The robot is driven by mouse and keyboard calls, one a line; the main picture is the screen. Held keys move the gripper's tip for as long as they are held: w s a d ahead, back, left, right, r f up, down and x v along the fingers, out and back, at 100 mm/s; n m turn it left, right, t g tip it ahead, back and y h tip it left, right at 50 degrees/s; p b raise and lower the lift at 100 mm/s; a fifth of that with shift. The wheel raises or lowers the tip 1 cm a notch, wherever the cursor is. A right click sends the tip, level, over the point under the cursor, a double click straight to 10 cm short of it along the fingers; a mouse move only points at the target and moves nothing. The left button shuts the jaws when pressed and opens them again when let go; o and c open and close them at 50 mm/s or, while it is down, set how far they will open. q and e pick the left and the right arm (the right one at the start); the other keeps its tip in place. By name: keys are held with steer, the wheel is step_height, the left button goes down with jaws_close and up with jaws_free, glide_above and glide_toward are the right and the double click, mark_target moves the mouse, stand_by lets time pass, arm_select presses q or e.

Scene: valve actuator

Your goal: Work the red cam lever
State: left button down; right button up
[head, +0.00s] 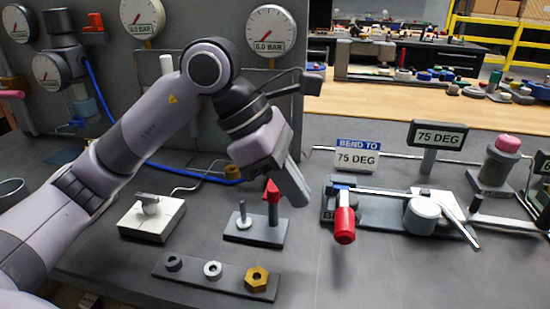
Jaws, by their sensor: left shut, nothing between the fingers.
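My left gripper (296,192) points down over the bench, left of the bender (380,207). Its fingers are together with nothing seen between them. A lever with a thick red grip (345,224) sticks out toward the camera from the bender's left end, beside a small blue part. The gripper is to its left and apart from it. A red pointed piece (271,190) stands on a post of a small grey block (257,232), just left of the fingertips; I cannot tell whether they touch. My right gripper is out of view.
A "BEND TO 75 DEG" sign (358,156) and a 75 DEG display (438,136) stand behind the bender. A strip with nuts (218,279) lies in front. A white block (151,217) is at left. The bench front right is clear.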

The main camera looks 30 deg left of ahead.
mark_target(337, 222)
arm_select(q)
steer(key=shift+w+d+f, duration=0.2)
steer(key=shift+d+f, duration=0.25)
steer(key=shift+d, duration=0.25)
steer(key=shift+w+d+f, duration=0.2)
steer(key=shift+d+f, duration=0.3)
steer(key=shift+d, duration=0.15)
steer(key=shift+w+d+f, duration=0.2)
steer(key=shift+d+f, duration=0.25)
steer(key=shift+d, duration=0.25)
steer(key=shift+d, duration=0.1)
steer(key=shift+d+f+n, duration=0.2)
steer(key=shift+d+n, duration=0.1)
steer(key=shift+d, duration=0.2)
steer(key=shift+a, duration=0.1)
steer(key=s+a+f+v, duration=0.1)
steer(key=v, duration=1.2)
steer(key=shift+s+a+r, duration=0.2)
steer(key=shift+r, duration=0.1)
